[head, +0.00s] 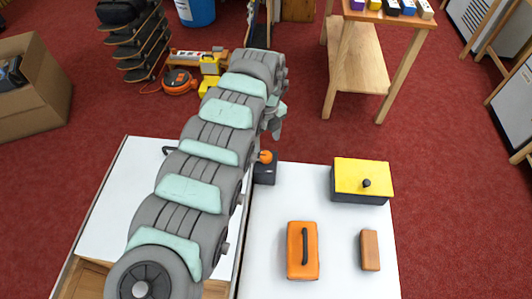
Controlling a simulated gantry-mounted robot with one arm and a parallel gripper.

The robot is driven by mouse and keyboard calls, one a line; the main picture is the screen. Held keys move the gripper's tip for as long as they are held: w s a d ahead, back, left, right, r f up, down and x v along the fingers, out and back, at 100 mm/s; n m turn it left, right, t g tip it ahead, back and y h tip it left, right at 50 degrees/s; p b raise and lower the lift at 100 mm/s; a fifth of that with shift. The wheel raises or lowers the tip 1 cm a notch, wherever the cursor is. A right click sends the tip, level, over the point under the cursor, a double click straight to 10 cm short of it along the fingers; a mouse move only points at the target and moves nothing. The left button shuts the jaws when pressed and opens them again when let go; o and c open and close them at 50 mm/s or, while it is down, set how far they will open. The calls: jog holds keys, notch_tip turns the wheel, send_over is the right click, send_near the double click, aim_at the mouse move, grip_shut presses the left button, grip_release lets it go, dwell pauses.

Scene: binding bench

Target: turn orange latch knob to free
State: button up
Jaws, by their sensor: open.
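The orange latch knob (266,156) sits on a dark block (265,174) at the back of the white bench top (335,225), just right of my arm. My gripper (275,129) hangs beyond the bench's back edge in this view, a little above the knob in the picture. It looks apart from the knob, with nothing seen in it. It is small and partly hidden by my arm, but it is open. The left side of the dark block is partly covered by my arm.
A yellow-lidded box (362,173) with a black knob stands at the back right. An orange case (302,250) with a black handle and a brown block (370,250) lie nearer. The bench between the dark block and the yellow-lidded box is clear.

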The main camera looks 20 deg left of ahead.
aim_at(266, 155)
notch_tip(266, 155, down, 8)
jog(key=shift+f+b, duration=0.15)
jog(key=shift+b, duration=0.55)
grip_shut()
